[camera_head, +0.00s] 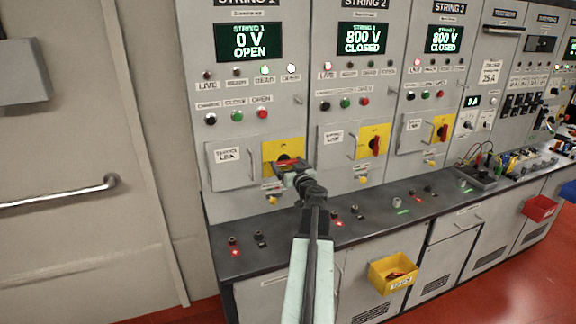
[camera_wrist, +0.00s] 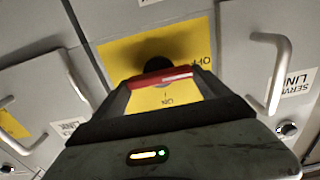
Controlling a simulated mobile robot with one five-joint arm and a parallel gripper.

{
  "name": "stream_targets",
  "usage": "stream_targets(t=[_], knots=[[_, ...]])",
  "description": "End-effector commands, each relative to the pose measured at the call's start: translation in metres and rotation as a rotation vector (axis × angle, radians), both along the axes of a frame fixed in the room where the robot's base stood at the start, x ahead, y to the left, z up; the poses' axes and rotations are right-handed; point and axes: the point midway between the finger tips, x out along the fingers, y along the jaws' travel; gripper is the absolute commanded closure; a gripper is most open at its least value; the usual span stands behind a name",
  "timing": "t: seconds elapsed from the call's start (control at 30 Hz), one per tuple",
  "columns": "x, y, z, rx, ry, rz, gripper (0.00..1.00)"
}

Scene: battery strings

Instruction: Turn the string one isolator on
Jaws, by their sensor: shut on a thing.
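The string one isolator is a red handle (camera_head: 288,161) on a yellow plate (camera_head: 283,147) low on the left panel. The handle lies about level, while the string two handle (camera_head: 375,145) stands upright. My gripper (camera_head: 289,167) is at the string one handle. In the wrist view the red handle (camera_wrist: 162,77) lies between the fingers of my gripper (camera_wrist: 162,84), which are shut on it. The yellow plate (camera_wrist: 118,58) shows OFF beside the handle and ON near the fingers. The string one display (camera_head: 249,42) reads 0 V OPEN.
String two (camera_head: 362,38) and string three (camera_head: 444,39) displays read 800 V CLOSED. Metal door handles (camera_head: 246,165) stand out beside the isolators. A dark bench (camera_head: 270,228) runs below with small terminals. A yellow bin (camera_head: 391,272) hangs on its front.

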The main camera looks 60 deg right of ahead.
Motion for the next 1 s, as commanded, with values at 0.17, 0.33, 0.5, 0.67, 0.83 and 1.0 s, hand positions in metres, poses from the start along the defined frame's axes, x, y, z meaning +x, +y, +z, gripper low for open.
stream_targets(t=[0.17,0.33,0.5,0.67,0.83,1.0], knots=[[0.0004,-0.0001,-0.0001,0.05,-0.037,0.003,0.54],[0.0,-0.0006,-0.0002,0.142,-0.105,0.003,0.54],[-0.0004,-0.0013,-0.0004,0.266,-0.196,0.003,0.54],[-0.0009,-0.0021,-0.0007,0.39,-0.288,0.004,0.54],[-0.0015,-0.0027,-0.0012,0.521,-0.382,0.004,0.54],[-0.002,-0.0034,-0.002,0.65,-0.478,0.003,0.54]])
